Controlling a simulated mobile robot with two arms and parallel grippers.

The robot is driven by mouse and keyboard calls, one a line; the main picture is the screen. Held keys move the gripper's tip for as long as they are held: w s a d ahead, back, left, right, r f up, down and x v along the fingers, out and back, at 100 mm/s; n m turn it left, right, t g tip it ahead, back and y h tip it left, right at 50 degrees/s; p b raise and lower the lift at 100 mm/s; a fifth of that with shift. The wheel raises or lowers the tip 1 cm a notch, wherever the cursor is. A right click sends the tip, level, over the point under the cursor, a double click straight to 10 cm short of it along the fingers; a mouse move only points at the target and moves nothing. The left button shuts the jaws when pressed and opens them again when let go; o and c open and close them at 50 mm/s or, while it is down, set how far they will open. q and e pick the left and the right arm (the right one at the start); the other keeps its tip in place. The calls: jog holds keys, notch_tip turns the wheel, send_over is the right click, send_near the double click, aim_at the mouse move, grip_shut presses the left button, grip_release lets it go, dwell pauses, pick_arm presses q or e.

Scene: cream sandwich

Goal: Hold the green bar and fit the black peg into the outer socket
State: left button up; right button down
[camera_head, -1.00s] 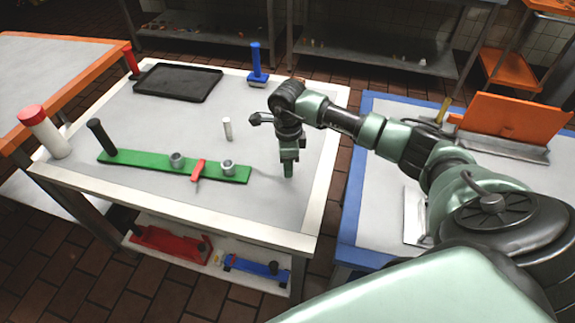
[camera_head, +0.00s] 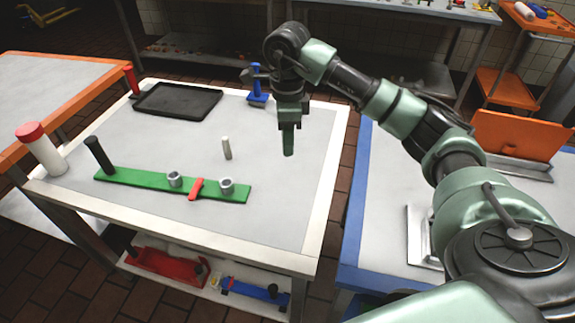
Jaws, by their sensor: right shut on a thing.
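The green bar (camera_head: 130,179) lies flat near the front left of the white-edged table. A black peg (camera_head: 99,155) stands upright at its left end. Two grey ring sockets stand on it: an inner one (camera_head: 175,180) and an outer one (camera_head: 227,186) near the right end. A red piece (camera_head: 196,189) lies across the bar between them. My right gripper (camera_head: 289,125) points down above the table, right of and behind the bar and apart from it. It is shut on a narrow dark green piece (camera_head: 289,142), kind unclear. My left gripper is not in view.
A short pale peg (camera_head: 227,149) stands behind the bar. A black tray (camera_head: 177,101) and a blue-handled tool (camera_head: 257,88) are at the back. A red-capped white cylinder (camera_head: 41,150) stands at the left edge. The table's right front is clear. A blue-edged table (camera_head: 385,277) stands right.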

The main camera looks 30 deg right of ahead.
jog(key=shift+r, duration=2.15)
